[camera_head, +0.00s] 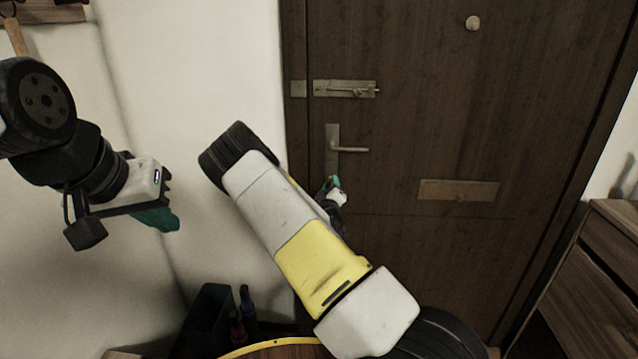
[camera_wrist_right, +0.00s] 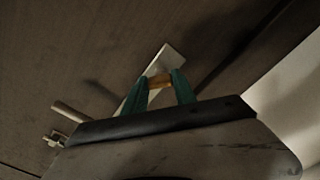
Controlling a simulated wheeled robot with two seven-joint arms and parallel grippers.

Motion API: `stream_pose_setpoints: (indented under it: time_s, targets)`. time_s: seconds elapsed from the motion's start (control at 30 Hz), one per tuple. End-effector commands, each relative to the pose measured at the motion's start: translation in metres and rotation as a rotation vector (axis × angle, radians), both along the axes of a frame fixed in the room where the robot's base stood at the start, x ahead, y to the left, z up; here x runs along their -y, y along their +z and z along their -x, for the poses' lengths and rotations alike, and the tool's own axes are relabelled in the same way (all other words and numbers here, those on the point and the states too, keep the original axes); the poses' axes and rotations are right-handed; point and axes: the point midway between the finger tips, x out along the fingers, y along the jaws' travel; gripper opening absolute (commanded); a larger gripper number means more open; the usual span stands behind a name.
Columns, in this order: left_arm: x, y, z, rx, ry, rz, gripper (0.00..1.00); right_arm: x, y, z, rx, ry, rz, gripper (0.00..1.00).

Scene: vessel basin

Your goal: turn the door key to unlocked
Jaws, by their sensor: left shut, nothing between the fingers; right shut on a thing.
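The brown door (camera_head: 430,130) is closed, with a metal lock plate (camera_head: 332,140) and a lever handle (camera_head: 350,149) on its left side. In the right wrist view, the green fingers of my right gripper (camera_wrist_right: 158,90) are shut on a brass-coloured key (camera_wrist_right: 160,81) at the end of the lock plate (camera_wrist_right: 166,58). In the head view, my right gripper (camera_head: 334,184) is just below the handle, and my forearm partly hides it; the key cannot be made out there. How far the key is turned is unclear. My left gripper (camera_head: 168,222) is shut and empty, away from the door.
A slide bolt (camera_head: 346,89) sits above the handle, and a mail slot plate (camera_head: 458,190) is to its right. A wooden cabinet (camera_head: 600,260) stands at the right. A dark bin (camera_head: 207,312) is at the lower left.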

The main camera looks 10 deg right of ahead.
Motion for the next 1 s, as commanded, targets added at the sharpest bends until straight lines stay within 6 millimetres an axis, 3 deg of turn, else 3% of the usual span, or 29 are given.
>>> stream_pose_setpoints:
  time_s: [0.5,1.0]
  targets:
    - [0.0,0.0,0.0,0.0,0.0,0.0,0.0,-0.0013,-0.0007,0.0,-0.129,0.003,0.448,0.0]
    - [0.0,0.0,0.0,0.0,0.0,0.0,0.0,-0.0009,-0.0011,0.0003,-0.193,0.002,0.667,0.0]
